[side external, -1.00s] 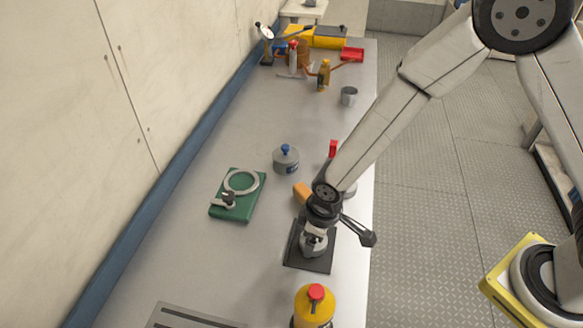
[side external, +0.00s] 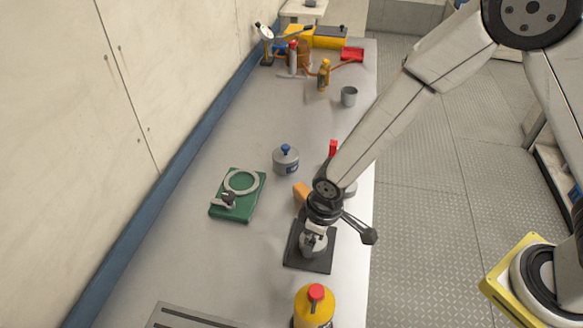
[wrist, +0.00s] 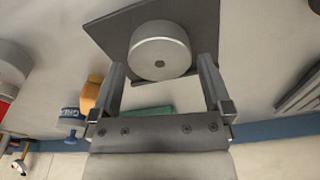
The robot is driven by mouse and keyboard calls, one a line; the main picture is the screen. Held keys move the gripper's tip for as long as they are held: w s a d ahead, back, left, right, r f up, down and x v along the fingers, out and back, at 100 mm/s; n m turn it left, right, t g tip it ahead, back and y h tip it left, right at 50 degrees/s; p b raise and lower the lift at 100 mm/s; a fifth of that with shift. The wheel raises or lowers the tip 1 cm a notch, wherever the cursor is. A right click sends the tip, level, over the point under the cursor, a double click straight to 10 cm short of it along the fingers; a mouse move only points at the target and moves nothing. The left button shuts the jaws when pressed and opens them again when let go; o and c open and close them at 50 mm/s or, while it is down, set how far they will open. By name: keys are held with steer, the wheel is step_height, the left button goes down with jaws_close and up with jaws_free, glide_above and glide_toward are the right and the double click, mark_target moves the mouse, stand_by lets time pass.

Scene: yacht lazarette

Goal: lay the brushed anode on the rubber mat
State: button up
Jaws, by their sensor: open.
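The anode is a round grey disc with a small centre hole, seen clearly in the wrist view (wrist: 162,48). It lies flat on the dark rubber mat (wrist: 100,28). The mat also shows near the table's right edge in the side view (side external: 318,264), where my gripper (side external: 313,240) is just above it and partly hides the anode. In the wrist view my gripper (wrist: 162,72) is open, with one finger on each side of the disc. A gap shows between the disc and each finger.
An orange block (side external: 299,192) sits just behind my gripper. A grey pot with a blue knob (side external: 286,162) and a green board with a ring (side external: 245,206) stand left of it. A red-capped yellow bottle (side external: 315,306) stands in front. The table between the pot and the far clutter is clear.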

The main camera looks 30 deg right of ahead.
step_height(320, 180, up, 11)
steer(key=s, duration=0.1)
steer(key=shift+d, duration=0.4)
steer(key=shift+s, duration=0.1)
stand_by(0.7)
steer(key=s+d+m, duration=0.2)
steer(key=d+m, duration=0.1)
steer(key=d, duration=0.6)
steer(key=s+d+r+m+t, duration=0.1)
steer(key=s+d+m, duration=0.2)
steer(key=d, duration=0.7)
steer(key=shift+d+r+m+h, duration=0.2)
steer(key=shift+m+h, duration=0.2)
